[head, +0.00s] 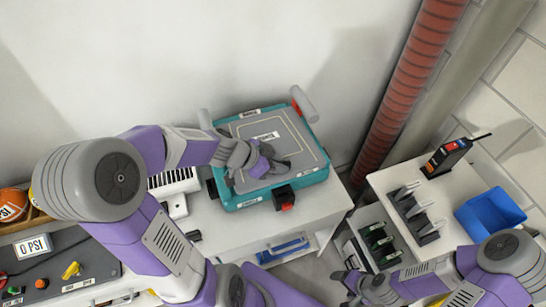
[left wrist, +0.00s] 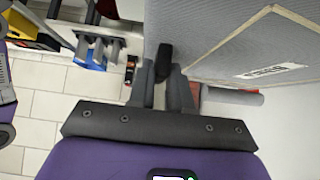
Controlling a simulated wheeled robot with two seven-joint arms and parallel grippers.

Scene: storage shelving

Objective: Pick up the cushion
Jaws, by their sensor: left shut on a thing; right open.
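A grey, flat padded panel (head: 301,143) with a pale outline and a white label lies on a teal case (head: 321,178) on the white counter. It is the only thing here resembling a cushion. It also shows as a grey surface in the left wrist view (left wrist: 222,45). The contact itself is partly hidden. My right gripper (head: 362,287) is open and empty, low at the right, away from the case.
A grey roller (head: 304,103) stands at the case's back right corner. A black and red block (head: 284,197) is at its front. A red ribbed pipe (head: 410,85) rises behind. A shelf at right holds a blue bin (head: 489,214) and a handheld device (head: 447,156).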

